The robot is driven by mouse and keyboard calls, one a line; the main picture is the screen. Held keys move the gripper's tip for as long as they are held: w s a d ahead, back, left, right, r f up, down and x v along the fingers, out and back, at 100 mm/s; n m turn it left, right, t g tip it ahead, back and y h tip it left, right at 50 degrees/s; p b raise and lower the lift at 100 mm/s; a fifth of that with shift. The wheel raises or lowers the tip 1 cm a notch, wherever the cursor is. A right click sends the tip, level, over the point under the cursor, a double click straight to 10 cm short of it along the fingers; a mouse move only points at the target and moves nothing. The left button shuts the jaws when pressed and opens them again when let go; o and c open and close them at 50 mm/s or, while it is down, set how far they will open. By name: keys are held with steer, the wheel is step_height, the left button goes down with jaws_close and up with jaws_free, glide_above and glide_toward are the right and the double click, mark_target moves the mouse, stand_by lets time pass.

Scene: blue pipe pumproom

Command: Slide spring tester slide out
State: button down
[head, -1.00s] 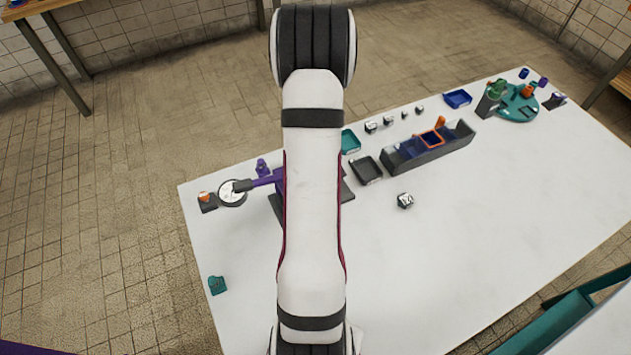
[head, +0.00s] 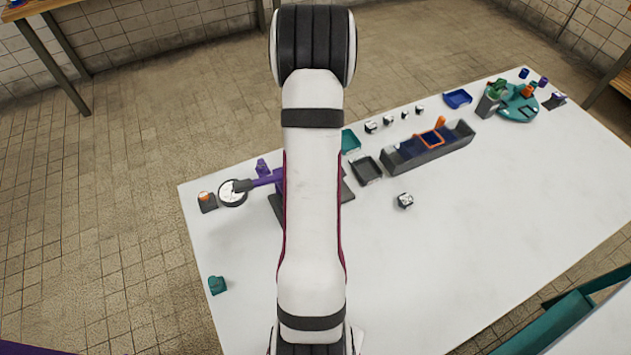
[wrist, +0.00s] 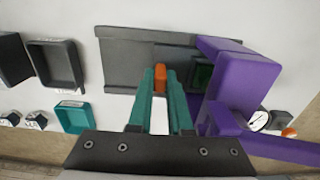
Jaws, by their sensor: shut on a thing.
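The spring tester has a purple frame (wrist: 240,85) on a dark grey base plate (wrist: 135,60) in the wrist view. My gripper (wrist: 160,88) has teal fingers that are shut on a small orange handle (wrist: 160,76), beside the purple frame and over the plate. A dark green part (wrist: 202,74) sits between the handle and the frame; how it joins the handle is hidden. In the head view my arm covers most of the tester; a purple arm (head: 266,181) and a corner of the base plate (head: 347,191) show. My gripper is hidden there.
A white dial (head: 233,193) stands at the left by a small block with an orange top (head: 207,201). A dark tray (head: 366,170) and a long grey box (head: 428,148) lie right of the tester. The table's front right is clear.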

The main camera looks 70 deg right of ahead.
stand_by(0.4)
steer(key=s+d, duration=0.7)
steer(key=shift+d, duration=0.15)
steer(key=shift+s, duration=0.1)
steer(key=c, duration=1.2)
jaws_free()
steer(key=shift+o, duration=0.4)
step_height(320, 180, up, 16)
steer(key=shift+f, duration=0.1)
